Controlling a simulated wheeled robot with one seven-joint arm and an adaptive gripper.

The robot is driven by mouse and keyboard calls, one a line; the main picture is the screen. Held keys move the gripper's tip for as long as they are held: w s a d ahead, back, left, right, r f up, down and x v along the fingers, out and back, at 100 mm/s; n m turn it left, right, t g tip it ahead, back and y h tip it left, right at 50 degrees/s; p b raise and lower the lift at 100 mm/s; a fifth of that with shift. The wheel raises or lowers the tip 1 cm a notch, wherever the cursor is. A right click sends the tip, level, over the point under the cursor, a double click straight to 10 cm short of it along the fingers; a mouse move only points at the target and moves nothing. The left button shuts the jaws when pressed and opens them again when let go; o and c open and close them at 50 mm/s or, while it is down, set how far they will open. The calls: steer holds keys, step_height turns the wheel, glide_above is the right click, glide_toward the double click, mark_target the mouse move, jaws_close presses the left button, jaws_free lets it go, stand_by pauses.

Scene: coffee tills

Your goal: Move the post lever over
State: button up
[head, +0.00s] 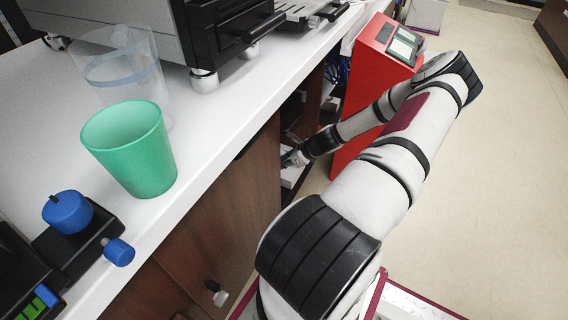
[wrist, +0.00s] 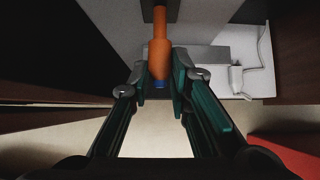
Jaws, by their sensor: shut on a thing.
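In the wrist view an orange lever (wrist: 159,52) with a blue tip hangs from a dark post at the top middle. My gripper (wrist: 159,78) has its green-padded fingers on either side of the lever's lower part and is shut on it. In the head view my arm reaches down beside the counter, and my gripper (head: 293,160) is at the open bay under the counter. The lever is not clear there; the bay is dark and my arm is in front.
A red stand (head: 362,95) with a screen is just beyond my forearm. The white counter (head: 205,135) bears a green cup (head: 132,150), a clear cup (head: 130,68) and a black-and-grey machine (head: 215,30). The floor at right (head: 500,150) is clear.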

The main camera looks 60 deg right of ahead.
steer(key=shift+w+f+b, duration=0.2)
steer(key=shift+f+b, duration=0.15)
steer(key=shift+f, duration=0.4)
steer(key=shift+w+a+f, duration=0.1)
steer(key=shift+w+f, duration=0.2)
steer(key=shift+f, duration=0.15)
steer(key=o, duration=0.9)
steer(key=shift+o, duration=0.2)
steer(key=v, duration=1.2)
